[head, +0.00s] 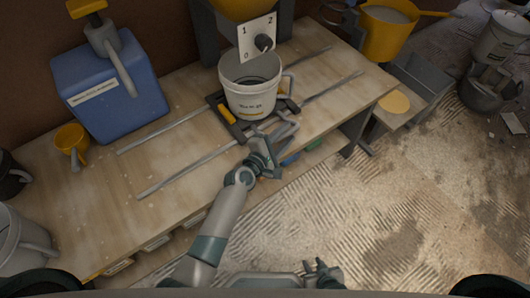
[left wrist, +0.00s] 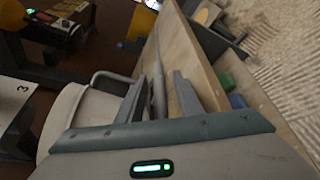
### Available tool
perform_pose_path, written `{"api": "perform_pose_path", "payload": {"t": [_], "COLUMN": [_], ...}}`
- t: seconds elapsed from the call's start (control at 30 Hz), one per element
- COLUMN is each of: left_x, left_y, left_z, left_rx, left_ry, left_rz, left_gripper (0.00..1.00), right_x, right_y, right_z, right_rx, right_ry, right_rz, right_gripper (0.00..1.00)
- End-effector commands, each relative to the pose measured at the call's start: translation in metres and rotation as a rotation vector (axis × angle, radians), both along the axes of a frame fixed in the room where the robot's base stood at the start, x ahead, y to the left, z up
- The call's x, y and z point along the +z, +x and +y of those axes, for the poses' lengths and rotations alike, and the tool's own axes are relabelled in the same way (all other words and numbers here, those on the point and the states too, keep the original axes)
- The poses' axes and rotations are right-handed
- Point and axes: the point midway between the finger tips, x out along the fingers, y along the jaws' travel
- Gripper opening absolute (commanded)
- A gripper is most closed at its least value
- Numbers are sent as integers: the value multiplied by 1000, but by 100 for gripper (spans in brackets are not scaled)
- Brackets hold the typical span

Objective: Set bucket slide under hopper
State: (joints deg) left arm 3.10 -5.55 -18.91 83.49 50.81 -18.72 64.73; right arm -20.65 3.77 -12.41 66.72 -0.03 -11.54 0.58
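The white bucket (head: 252,97) stands upright on the dark slide (head: 226,118) with yellow marks, in the middle of the bench. The yellow hopper (head: 243,8) is above and behind it, its outlet hidden by a dial plate (head: 257,38). My left gripper (head: 284,125) is at the slide's front edge, just below the bucket's handle side. In the left wrist view its fingers (left wrist: 160,97) are apart, with the bucket (left wrist: 75,115) at left; whether they touch the slide I cannot tell. My right gripper (head: 322,272) looks open and empty, low over the floor.
Two metal rails (head: 180,175) run along the wooden bench (head: 110,190). A blue container (head: 112,88) and a yellow scoop (head: 72,142) stand at left. A yellow bucket (head: 385,38) is at the back right. The floor (head: 400,210) in front is clear.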

Motion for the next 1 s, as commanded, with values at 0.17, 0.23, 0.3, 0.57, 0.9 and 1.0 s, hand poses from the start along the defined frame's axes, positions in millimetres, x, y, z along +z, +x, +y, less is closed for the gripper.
{"api": "perform_pose_path", "payload": {"t": [0.17,0.23,0.3,0.57,0.9,1.0], "left_x": [5,7,10,20,32,34], "left_y": [-18,-27,-38,-81,-124,-130], "left_z": [12,19,26,57,87,91], "left_rx": [1,1,1,0,0,0], "left_ry": [0,-1,0,2,2,2], "left_rz": [2,1,2,1,1,-1], "left_gripper": [32,32,32,32,32,32], "right_x": [3,4,5,2,2,4], "right_y": [1,2,3,2,3,6], "right_z": [0,1,1,1,2,3], "right_rx": [1,2,2,4,4,3], "right_ry": [2,4,5,5,5,6], "right_rz": [-12,-21,-25,-27,-18,-22], "right_gripper": [31,31,31,31,31,31]}}
